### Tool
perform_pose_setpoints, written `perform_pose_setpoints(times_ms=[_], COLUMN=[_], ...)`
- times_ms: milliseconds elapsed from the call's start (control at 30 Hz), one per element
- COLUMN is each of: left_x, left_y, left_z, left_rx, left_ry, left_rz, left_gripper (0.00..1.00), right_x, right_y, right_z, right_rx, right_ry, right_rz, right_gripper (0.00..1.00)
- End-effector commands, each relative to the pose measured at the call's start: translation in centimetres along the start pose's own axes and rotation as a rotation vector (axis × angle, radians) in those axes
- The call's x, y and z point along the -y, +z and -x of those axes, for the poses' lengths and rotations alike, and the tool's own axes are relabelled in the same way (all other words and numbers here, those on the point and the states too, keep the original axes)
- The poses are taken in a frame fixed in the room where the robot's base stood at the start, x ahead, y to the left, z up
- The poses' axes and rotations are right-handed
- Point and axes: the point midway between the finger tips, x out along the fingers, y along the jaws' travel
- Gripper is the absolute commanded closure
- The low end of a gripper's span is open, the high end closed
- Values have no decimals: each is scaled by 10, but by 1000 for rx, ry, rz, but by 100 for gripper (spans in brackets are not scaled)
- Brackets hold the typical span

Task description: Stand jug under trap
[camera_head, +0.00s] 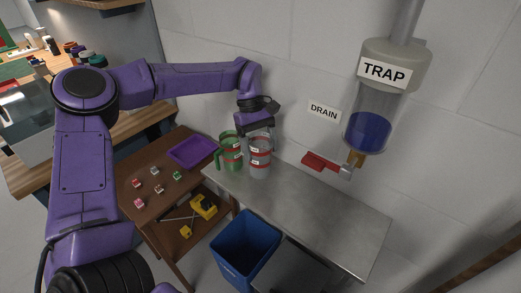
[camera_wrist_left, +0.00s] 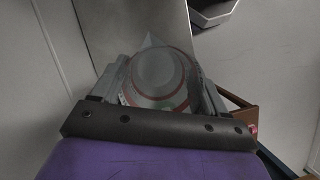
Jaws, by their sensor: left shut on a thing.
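A clear grey jug (camera_head: 260,166) with red bands stands upright at the left end of the steel bench. My left gripper (camera_head: 257,138) reaches down from above and is shut on this jug. In the left wrist view the jug's round body (camera_wrist_left: 160,76) sits between the two fingers (camera_wrist_left: 160,95). A green jug (camera_head: 230,160) with red bands and a handle stands close beside it on the left. The trap (camera_head: 367,131), a clear cylinder with blue liquid under a grey cap, hangs on the wall at the right. Its brass outlet (camera_head: 356,159) points down over the bench. My right gripper is not seen.
A red lever (camera_head: 318,161) sticks out left of the outlet, under a DRAIN label (camera_head: 323,111). The steel bench (camera_head: 320,215) is clear below the trap. A wooden table (camera_head: 158,205) with a purple tray (camera_head: 193,151) stands left. A blue bin (camera_head: 244,250) stands in front.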

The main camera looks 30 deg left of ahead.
Motion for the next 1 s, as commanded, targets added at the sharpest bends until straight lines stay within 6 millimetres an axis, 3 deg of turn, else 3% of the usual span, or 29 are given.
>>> perform_pose_setpoints(times_ms=[200,400,767,800,867,1000], left_x=[-10,-10,-10,-10,-10,-10], left_y=[-20,-31,-34,-33,-33,-33], left_z=[-12,-40,-46,-45,-45,-45], left_rx=[-1,0,-1,-1,-1,-1], left_ry=[-3,-1,1,1,1,0], left_rz=[2,-1,-2,-2,-2,-2], left_gripper=[58,58,58,20,1,1], right_x=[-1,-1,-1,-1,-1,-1], right_y=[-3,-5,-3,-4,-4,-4], right_z=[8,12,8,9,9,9], right_rx=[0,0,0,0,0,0], right_ry=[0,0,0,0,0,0], right_rz=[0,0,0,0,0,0], right_gripper=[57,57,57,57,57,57])
